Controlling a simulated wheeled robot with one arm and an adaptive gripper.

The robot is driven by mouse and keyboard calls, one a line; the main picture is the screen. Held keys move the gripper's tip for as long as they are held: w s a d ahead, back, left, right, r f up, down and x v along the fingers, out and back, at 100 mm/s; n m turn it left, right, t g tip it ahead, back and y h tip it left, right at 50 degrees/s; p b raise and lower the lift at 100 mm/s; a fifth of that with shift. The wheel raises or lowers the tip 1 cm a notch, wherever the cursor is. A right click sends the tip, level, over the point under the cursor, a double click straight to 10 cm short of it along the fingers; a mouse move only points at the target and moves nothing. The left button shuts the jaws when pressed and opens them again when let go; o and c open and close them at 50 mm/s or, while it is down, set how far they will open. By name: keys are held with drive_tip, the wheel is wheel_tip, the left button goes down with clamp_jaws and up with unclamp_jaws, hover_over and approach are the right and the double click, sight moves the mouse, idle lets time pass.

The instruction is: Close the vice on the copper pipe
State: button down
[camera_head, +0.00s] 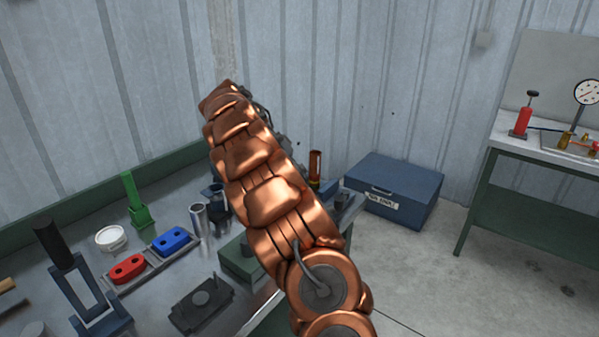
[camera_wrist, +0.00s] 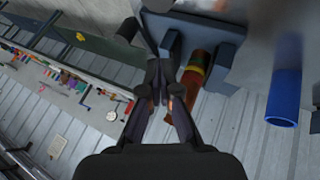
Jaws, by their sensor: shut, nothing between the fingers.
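The copper pipe (camera_head: 315,163) stands upright with a yellow band near its lower end, beside the right edge of the bench. The dark vice (camera_head: 342,199) is around its base, partly hidden by my arm. In the wrist view the copper pipe (camera_wrist: 196,72) shows next to the dark blue-grey vice (camera_wrist: 222,62). My gripper (camera_wrist: 157,75) is shut and empty, its fingertips just left of the pipe and close to the vice. Whether they touch anything is unclear. The head view hides my gripper behind my copper-coloured arm. The gap between jaws and pipe cannot be made out.
A blue tube (camera_wrist: 285,95) shows at the right of the wrist view. On the bench stand a metal cup (camera_head: 199,219), a green stand (camera_head: 138,205), red (camera_head: 127,269) and blue (camera_head: 174,240) blocks. A blue box (camera_head: 396,190) is on the floor beyond.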

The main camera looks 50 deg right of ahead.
sight(342, 198)
drive_tip(key=x, duration=0.2)
drive_tip(key=p+x, duration=0.1)
drive_tip(key=x, duration=0.4)
drive_tip(key=shift+s+d+p, duration=0.15)
drive_tip(key=shift+s+p, duration=0.25)
drive_tip(key=shift+s+d+p, duration=0.15)
drive_tip(key=shift+s+p, duration=0.1)
drive_tip(key=shift+s, duration=0.55)
drive_tip(key=shift+s+d+p, duration=0.1)
drive_tip(key=shift+s+p, duration=0.15)
drive_tip(key=shift+s, duration=0.55)
drive_tip(key=shift+f, duration=0.1)
